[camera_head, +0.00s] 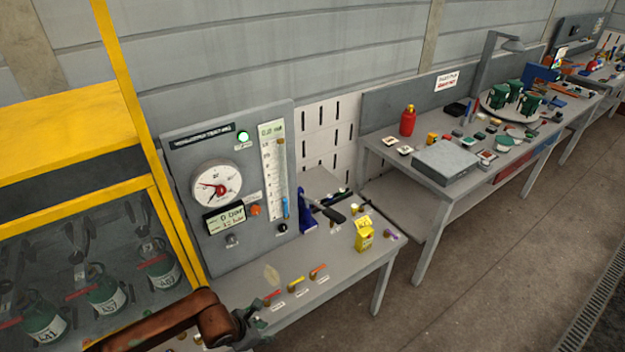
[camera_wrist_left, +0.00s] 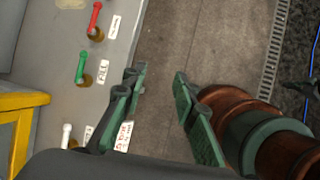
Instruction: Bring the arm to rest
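My left arm (camera_head: 165,325) comes in from the lower left of the head view, with its gripper (camera_head: 248,325) by the front left edge of the grey panel bench. In the left wrist view the gripper (camera_wrist_left: 157,80) has its two green fingers spread apart with only floor showing between them. It is open and empty.
The bench has small valves with red (camera_wrist_left: 95,18), green (camera_wrist_left: 81,65) and white (camera_wrist_left: 67,133) handles. A gauge panel (camera_head: 265,155) stands behind. A yellow-framed cage (camera_head: 118,30) with cylinders is at left. The floor (camera_head: 470,280) right of the bench is clear.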

